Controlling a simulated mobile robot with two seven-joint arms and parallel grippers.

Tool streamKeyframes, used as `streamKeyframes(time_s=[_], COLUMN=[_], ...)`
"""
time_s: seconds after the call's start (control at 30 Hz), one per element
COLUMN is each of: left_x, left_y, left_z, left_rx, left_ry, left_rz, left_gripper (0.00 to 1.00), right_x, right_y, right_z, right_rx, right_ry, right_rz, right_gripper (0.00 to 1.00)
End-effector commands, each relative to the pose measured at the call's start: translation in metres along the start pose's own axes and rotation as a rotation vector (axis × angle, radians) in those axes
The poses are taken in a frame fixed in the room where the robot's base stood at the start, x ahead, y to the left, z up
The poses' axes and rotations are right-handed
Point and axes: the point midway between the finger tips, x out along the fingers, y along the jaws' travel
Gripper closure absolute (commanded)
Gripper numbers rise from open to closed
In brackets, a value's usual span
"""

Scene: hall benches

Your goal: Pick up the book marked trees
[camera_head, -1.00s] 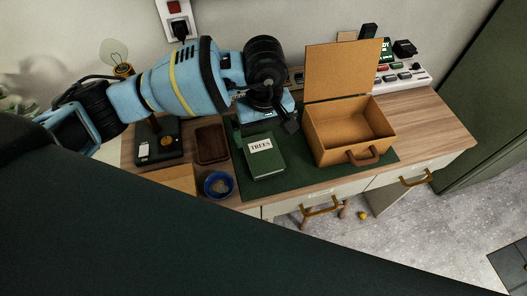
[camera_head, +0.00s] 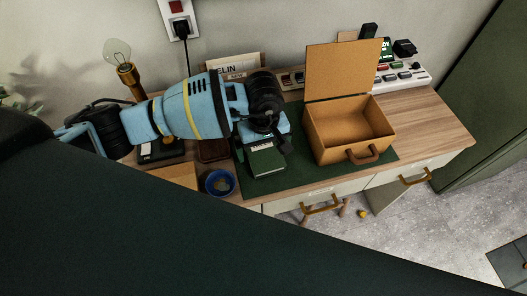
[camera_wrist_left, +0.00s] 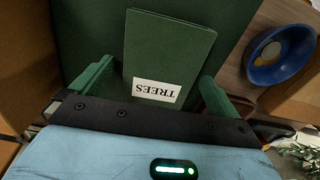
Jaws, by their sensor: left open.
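The green book marked TREES (camera_head: 267,163) lies flat on the dark green mat (camera_head: 300,181). In the head view my left gripper (camera_head: 264,145) is over it and hides its label end. In the left wrist view the book (camera_wrist_left: 170,48) shows its white TREES label, upside down. The green fingers of my left gripper (camera_wrist_left: 158,76) are open, one on each side of the label end, with gaps between. I cannot tell how far above the mat the fingertips are. My right gripper is not in view.
An open tan case (camera_head: 331,148) with its lid up stands on the mat just right of the book. A blue bowl (camera_head: 219,193) is at the left front, and it also shows in the left wrist view (camera_wrist_left: 252,72). A bulb lamp (camera_head: 127,75) stands behind my left arm.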

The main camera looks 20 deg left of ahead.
Motion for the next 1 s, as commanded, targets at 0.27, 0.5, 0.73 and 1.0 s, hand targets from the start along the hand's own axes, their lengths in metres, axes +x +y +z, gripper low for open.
streamKeyframes(time_s=[0.27,0.5,0.73,1.0], left_x=[0.0,-0.001,-0.001,-0.017], left_y=[0.0,0.0,0.0,0.0], left_z=[0.0,0.0,0.0,-0.001], left_rx=[0.0,0.0,0.0,0.0], left_ry=[0.0,0.0,0.0,0.001], left_rz=[0.0,0.001,0.001,0.001], left_gripper=[0.18,0.47,0.48,0.48], right_x=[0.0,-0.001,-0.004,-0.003], right_y=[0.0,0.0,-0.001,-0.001], right_z=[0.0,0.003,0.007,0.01], right_rx=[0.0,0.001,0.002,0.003], right_ry=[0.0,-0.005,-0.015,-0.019], right_rz=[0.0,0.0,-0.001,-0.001], right_gripper=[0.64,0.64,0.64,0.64])
